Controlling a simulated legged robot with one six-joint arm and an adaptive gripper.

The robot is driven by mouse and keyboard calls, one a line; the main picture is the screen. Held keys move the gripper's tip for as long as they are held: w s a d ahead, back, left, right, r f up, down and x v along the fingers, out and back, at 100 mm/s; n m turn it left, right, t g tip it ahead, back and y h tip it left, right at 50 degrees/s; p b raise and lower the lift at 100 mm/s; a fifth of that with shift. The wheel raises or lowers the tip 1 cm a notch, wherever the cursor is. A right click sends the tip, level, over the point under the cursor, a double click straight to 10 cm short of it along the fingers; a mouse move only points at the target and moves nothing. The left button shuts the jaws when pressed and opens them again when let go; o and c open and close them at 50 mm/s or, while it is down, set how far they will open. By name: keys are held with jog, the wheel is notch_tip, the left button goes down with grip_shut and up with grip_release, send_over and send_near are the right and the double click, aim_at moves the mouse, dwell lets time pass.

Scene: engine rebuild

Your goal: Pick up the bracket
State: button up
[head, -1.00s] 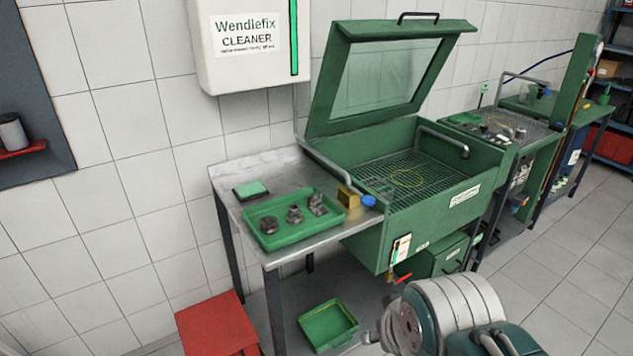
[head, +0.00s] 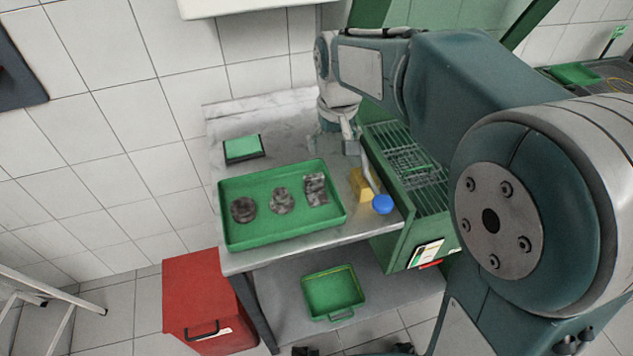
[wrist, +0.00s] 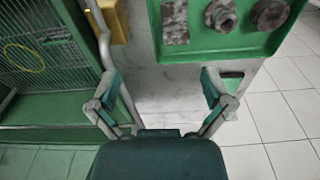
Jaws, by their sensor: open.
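The bracket appears to be the dark, mottled, blocky part (head: 316,188) at the right end of the green tray (head: 232,240). In the wrist view, the same blocky part (wrist: 174,22) is at the top, left of two round parts. My gripper (head: 337,140) is over the back of the table, behind the tray and apart from the part. In the wrist view, my gripper (wrist: 158,82) has its fingers spread with bare marble-like tabletop between them. Nothing is held.
Two round parts (head: 243,209) (head: 281,200) share the tray. A brass block (head: 361,185) and a blue knob (head: 382,204) stand right of it, by the green washer's grate (head: 432,190). A small green-topped pad (head: 243,148) lies behind left. A red box (head: 205,300) is below.

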jog(key=g, duration=0.1)
send_near(314, 178)
jog(key=shift+s+a+f+n, duration=0.15)
jog(key=shift+s+a+n, duration=0.05)
jog(key=shift+a+n, duration=0.1)
jog(key=f, duration=0.2)
jog(key=d+f, duration=0.1)
jog(key=f, duration=0.1)
jog(key=shift+f, duration=0.3)
jog(key=f, duration=0.3)
jog(key=a+f, duration=0.1)
jog(key=f, duration=0.1)
jog(key=shift+w, duration=0.25)
jog(key=shift+d+f, duration=0.15)
jog(key=shift+f, duration=0.35)
jog(key=shift+d, duration=0.15)
jog(key=c, duration=1.3)
